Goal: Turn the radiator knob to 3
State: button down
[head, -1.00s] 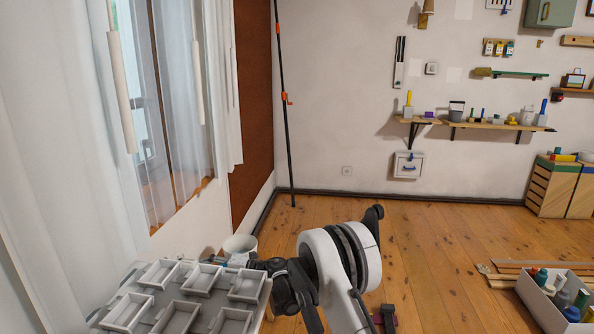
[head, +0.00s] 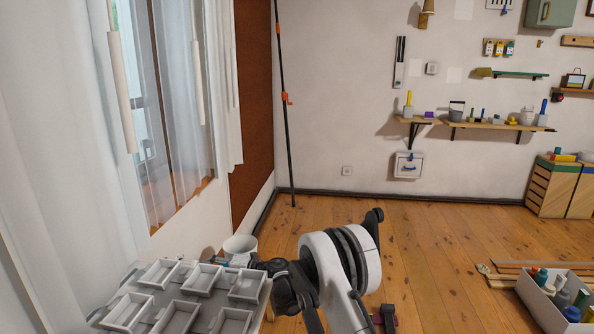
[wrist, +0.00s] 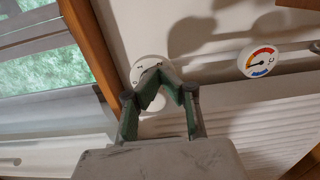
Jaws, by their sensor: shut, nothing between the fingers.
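The radiator knob (wrist: 147,65) is a round white dial with small dark marks on its face, in the wrist view just left of centre. Its lower right part is hidden behind my fingers, and I cannot read its setting with certainty. My gripper (wrist: 168,74) is shut and empty, its green-padded fingers meeting in front of the knob's right side. I cannot tell whether the fingertips touch it. In the head view, my gripper's fingers are hidden or too small to make out beyond my wrist.
A round dial with a coloured scale (wrist: 258,61) sits right of the knob. White radiator ribs (wrist: 265,104) lie below. A wooden window frame (wrist: 91,52) stands close on the left. In the head view, a grey sorting tray (head: 174,318) is beside my arm, with a white bucket (head: 239,243) behind.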

jog(key=d, duration=0.5)
jog(key=shift+s+d, duration=0.4)
jog(key=s+r+n+g+h+p, duration=0.25)
jog(key=r+n, duration=0.35)
jog(key=n, duration=0.7)
jog(key=r+b+x, duration=0.1)
jog(key=x, duration=0.5)
jog(key=shift+a+r, duration=0.15)
jog(key=shift+a, duration=0.2)
jog(key=shift+w+d+f+b, duration=0.1)
jog(key=shift+w+f+b, duration=0.1)
jog(key=shift+w+b, duration=0.25)
jog(key=shift+w+d+f+b, duration=0.1)
jog(key=shift+w+f+b, duration=0.2)
jog(key=shift+w, duration=0.25)
jog(key=shift+w+f, duration=0.3)
dwell(0.8)
